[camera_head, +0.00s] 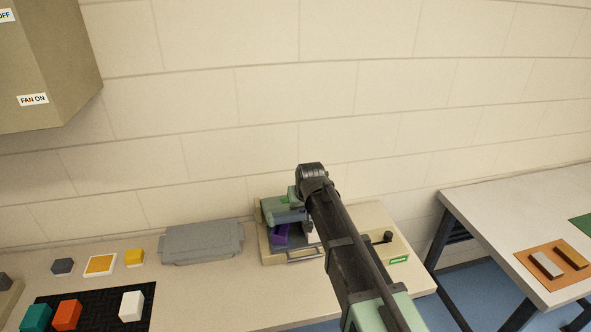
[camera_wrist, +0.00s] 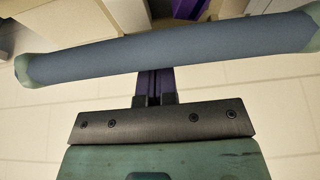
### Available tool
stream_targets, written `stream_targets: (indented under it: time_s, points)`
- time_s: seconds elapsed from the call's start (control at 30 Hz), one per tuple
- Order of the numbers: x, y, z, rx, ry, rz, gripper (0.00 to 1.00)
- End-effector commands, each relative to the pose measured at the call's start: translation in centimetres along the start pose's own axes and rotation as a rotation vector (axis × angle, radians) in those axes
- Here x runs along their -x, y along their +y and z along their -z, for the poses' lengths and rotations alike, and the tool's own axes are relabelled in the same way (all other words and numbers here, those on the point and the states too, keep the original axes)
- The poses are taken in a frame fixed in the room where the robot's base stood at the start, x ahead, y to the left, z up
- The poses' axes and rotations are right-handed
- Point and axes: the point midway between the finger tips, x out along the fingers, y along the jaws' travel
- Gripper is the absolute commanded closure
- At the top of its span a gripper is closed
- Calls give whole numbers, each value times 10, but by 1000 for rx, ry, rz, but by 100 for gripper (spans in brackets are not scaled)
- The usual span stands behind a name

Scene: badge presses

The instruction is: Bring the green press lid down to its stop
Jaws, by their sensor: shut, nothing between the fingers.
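The press with the green label (camera_head: 398,260) stands on the table by the wall, a beige unit (camera_head: 402,247) with a black knob. My arm hides much of it, and I cannot tell how far its lid is lowered. A pale handle (camera_head: 303,256) shows at its front. My gripper (camera_head: 280,236), with purple fingers, is at the press's left part, shut and empty. In the wrist view, a grey-blue bar (camera_wrist: 180,48) with pale green ends crosses the picture and hides the ends of the fingers (camera_wrist: 155,85). I cannot tell whether it touches them.
A grey flat case (camera_head: 202,242) lies left of the press. Further left are small blocks and a black mat (camera_head: 98,312) with coloured blocks. A second table (camera_head: 500,215) with an orange mat stands at the right, across a gap. A beige box (camera_head: 45,65) hangs upper left.

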Motion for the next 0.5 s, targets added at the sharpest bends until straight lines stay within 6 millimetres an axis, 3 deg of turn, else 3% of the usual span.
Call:
stream_targets:
  time_s: [0.23, 0.5]
  points:
    - [-9, 0, -14, 0, 0, 0, 100]
    - [-8, 0, -14, 0, 0, 0, 100]
